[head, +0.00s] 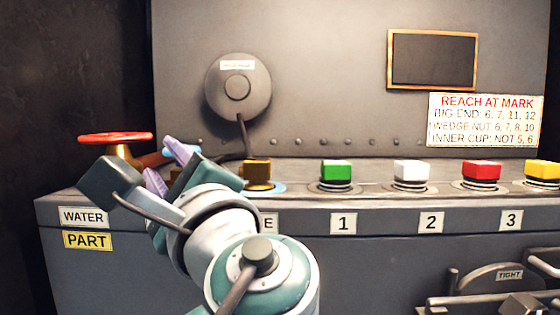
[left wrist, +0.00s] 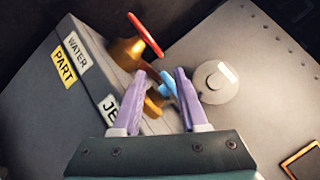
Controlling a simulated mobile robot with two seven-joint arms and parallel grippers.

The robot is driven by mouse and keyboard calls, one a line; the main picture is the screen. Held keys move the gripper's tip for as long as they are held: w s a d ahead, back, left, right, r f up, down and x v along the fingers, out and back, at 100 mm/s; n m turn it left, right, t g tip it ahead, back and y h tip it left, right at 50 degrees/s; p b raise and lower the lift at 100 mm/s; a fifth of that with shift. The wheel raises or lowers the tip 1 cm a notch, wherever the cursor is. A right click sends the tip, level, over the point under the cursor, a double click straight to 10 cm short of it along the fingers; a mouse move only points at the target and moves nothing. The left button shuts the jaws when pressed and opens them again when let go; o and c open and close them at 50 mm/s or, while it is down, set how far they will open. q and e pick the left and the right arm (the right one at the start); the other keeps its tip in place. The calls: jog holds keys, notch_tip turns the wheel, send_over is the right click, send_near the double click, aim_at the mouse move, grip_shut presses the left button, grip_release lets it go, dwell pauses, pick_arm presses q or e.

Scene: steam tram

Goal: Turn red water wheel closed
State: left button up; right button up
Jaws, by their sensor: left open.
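The red water wheel (head: 115,138) lies flat on a brass stem at the left end of the console, above the WATER label (head: 83,217). In the left wrist view the red wheel (left wrist: 146,34) is seen nearly edge-on, beyond my fingertips. My left gripper (head: 167,165) is open, right of the wheel, with its purple fingers apart. In the left wrist view its fingers (left wrist: 160,74) hold nothing visible and do not touch the wheel. The wheel's brass body is partly hidden by the gripper in the head view. My right gripper is not seen.
A blue handle (left wrist: 168,85) on a brass fitting shows beyond the fingers. A yellow PART label (head: 88,240) sits below WATER. Green (head: 336,171), white (head: 412,171) and red (head: 481,171) buttons line the console to the right. A round grey fitting (head: 238,88) is on the back panel.

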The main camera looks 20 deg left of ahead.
aim_at(147, 136)
pick_arm(q)
jog(key=p+x, duration=0.1)
jog(key=x, duration=0.7)
jog(key=shift+a+r+p, duration=0.1)
jog(key=shift+r+p, duration=0.15)
jog(key=shift+p, duration=0.15)
jog(key=shift+w+a, duration=0.3)
jog(key=shift+a, duration=0.05)
jog(key=shift+c, duration=0.3)
jog(key=c, duration=0.6)
grip_shut()
jog(key=shift+r, duration=0.15)
